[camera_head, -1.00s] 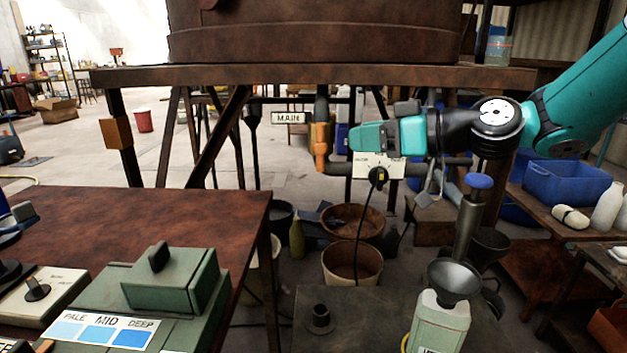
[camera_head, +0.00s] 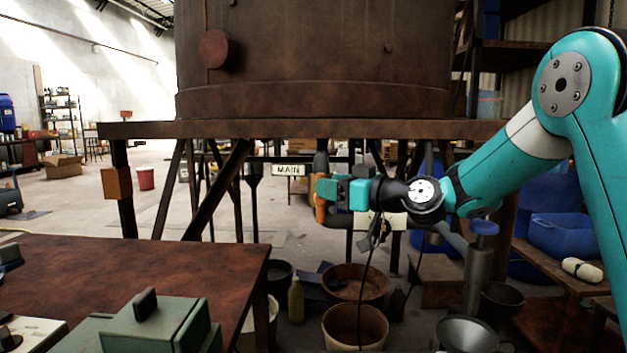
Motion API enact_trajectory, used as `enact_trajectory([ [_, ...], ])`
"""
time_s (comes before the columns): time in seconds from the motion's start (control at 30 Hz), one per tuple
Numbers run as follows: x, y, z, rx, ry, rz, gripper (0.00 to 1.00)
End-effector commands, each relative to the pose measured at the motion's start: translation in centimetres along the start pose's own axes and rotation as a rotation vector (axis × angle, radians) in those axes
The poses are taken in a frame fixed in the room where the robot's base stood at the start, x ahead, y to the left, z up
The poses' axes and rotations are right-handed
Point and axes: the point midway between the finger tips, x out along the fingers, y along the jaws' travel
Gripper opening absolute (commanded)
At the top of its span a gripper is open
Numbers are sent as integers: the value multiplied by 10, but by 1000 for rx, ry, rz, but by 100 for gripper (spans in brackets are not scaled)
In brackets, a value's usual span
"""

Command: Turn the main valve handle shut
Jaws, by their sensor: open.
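The main valve handle (camera_head: 320,211) is orange and hangs roughly upright on the dark pipe below the vat, just right of the small "MAIN" sign (camera_head: 288,170). Its lower end shows; its upper part is largely hidden by my gripper. My gripper (camera_head: 326,189) is teal and reaches in from the right, its fingers open in front of the handle. I cannot tell whether the fingers touch it or stand around it.
The large rusty vat (camera_head: 320,60) stands on a brown frame beam (camera_head: 250,129) above the valve. A pale dial plate (camera_head: 368,222) is partly hidden behind my arm. Buckets (camera_head: 355,325) stand below. A reddish table (camera_head: 130,285) fills the lower left.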

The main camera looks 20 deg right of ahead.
Motion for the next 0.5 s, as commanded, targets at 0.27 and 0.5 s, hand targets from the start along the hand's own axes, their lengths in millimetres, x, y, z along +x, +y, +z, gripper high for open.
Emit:
enact_trajectory([
  [0.27,43,0,0,1,0,-2,45],
  [0.5,51,0,0,0,0,0,45],
])
